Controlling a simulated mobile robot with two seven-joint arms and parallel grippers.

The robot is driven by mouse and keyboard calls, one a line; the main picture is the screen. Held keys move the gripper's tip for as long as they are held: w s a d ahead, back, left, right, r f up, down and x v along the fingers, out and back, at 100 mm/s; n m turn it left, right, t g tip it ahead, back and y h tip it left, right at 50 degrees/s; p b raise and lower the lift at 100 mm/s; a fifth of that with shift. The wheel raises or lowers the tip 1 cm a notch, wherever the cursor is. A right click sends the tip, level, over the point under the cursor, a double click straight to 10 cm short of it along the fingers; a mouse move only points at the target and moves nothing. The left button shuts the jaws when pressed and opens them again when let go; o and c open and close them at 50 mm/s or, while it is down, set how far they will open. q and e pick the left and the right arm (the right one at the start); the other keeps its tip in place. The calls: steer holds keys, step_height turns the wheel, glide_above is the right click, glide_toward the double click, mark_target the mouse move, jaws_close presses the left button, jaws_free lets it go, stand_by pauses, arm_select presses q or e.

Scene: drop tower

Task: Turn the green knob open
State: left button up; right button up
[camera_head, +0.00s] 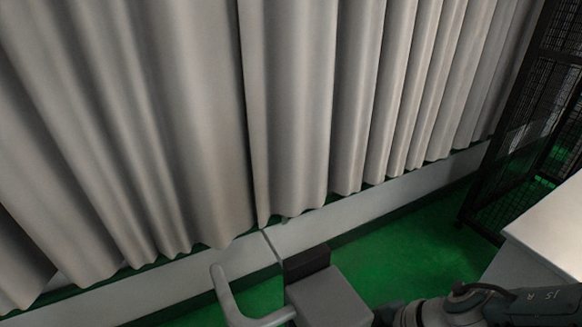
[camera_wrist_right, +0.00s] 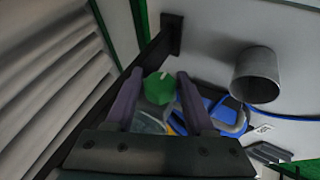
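The green knob (camera_wrist_right: 158,88) shows in the right wrist view as a round green cap with a short pale mark near its top. My right gripper (camera_wrist_right: 158,84) is open, with one purple-grey finger on each side of the knob in the picture. I cannot tell how far the knob is beyond the fingertips, and no contact is visible. The head view shows neither the knob nor a gripper, only part of my right arm at the bottom right. My left gripper is in neither view.
The right wrist view shows a grey pipe (camera_wrist_right: 256,75), a dark bar with a wall plate (camera_wrist_right: 171,35), and blue parts (camera_wrist_right: 228,117) near the knob.

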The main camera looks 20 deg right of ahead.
steer(key=shift+o, duration=1.4)
steer(key=p+v, duration=0.7)
steer(key=v, duration=0.3)
